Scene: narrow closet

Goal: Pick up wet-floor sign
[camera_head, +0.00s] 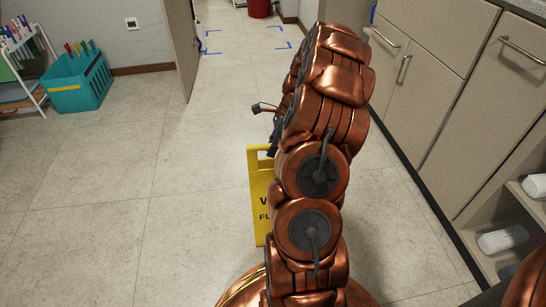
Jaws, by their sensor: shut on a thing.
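The yellow wet-floor sign (259,198) stands upright on the floor in the middle of the head view. It has dark lettering and a handle slot near its top edge. My copper-coloured arm hides its right part. My gripper (272,148), a dark shape at the left edge of my arm, is at the top of the sign and shut on it. My arm hides most of the gripper and the exact grip. I cannot tell whether the sign's foot touches the floor.
Beige cabinets (420,95) with an open lower shelf line the right side. A teal bin (77,82) and a white rack (22,60) stand at the far left. An open door (183,45) is at the back. The tiled floor left of the sign is clear.

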